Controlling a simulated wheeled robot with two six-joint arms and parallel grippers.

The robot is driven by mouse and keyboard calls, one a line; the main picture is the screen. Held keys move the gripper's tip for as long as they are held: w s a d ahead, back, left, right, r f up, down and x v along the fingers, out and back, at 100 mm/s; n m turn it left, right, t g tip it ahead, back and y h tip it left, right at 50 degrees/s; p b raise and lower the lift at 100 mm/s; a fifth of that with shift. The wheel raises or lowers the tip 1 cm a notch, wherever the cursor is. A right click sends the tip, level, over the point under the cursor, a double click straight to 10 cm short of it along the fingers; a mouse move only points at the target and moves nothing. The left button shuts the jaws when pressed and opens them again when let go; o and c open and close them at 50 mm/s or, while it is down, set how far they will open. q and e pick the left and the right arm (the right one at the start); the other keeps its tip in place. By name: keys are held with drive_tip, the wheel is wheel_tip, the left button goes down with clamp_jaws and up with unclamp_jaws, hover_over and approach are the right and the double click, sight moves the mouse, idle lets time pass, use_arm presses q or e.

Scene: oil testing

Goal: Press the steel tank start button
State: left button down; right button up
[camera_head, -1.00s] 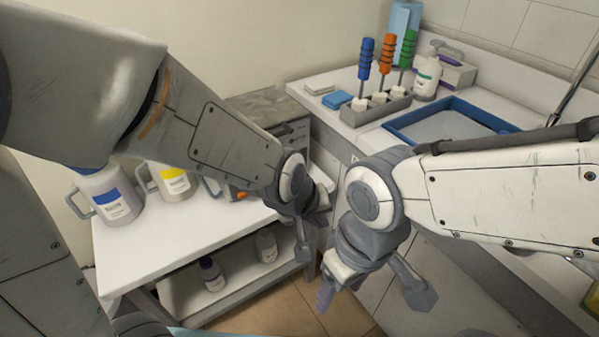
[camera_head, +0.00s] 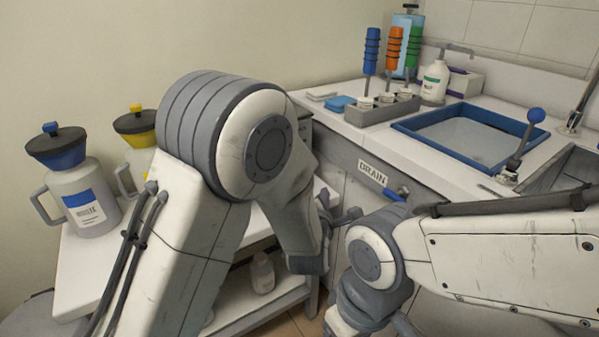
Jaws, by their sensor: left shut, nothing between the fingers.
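The steel tank's start button cannot be made out. A small part of a grey metal box (camera_head: 304,127) shows just right of my left arm's elbow; my arm covers the rest, and I cannot tell whether it is the steel tank. My left gripper (camera_head: 335,214) is shut and empty, small and partly hidden beside my left forearm, in front of the counter's front. My right gripper is mostly cut off by the bottom edge below its wrist, so its fingers cannot be judged.
Two jugs, one with a blue cap (camera_head: 60,146) and one with a yellow cap (camera_head: 137,127), stand on the white table (camera_head: 85,265) at left. The counter holds a grey rack (camera_head: 383,111), a blue-rimmed basin (camera_head: 400,126) and a blue-knobbed lever (camera_head: 535,116).

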use_arm(q)
drive_tip(key=shift+a, duration=0.1)
drive_tip(key=w+a, duration=0.1)
drive_tip(key=w, duration=0.1)
drive_tip(key=w+a, duration=0.3)
drive_tip(key=shift+w+p, duration=0.3)
drive_tip(key=shift+w, duration=0.05)
drive_tip(key=shift+w+a, duration=0.5)
drive_tip(key=shift+w, duration=0.2)
idle(1.3)
drive_tip(key=shift+w+a+b, duration=0.25)
drive_tip(key=shift+w+b, duration=0.05)
drive_tip(key=shift+b, duration=0.15)
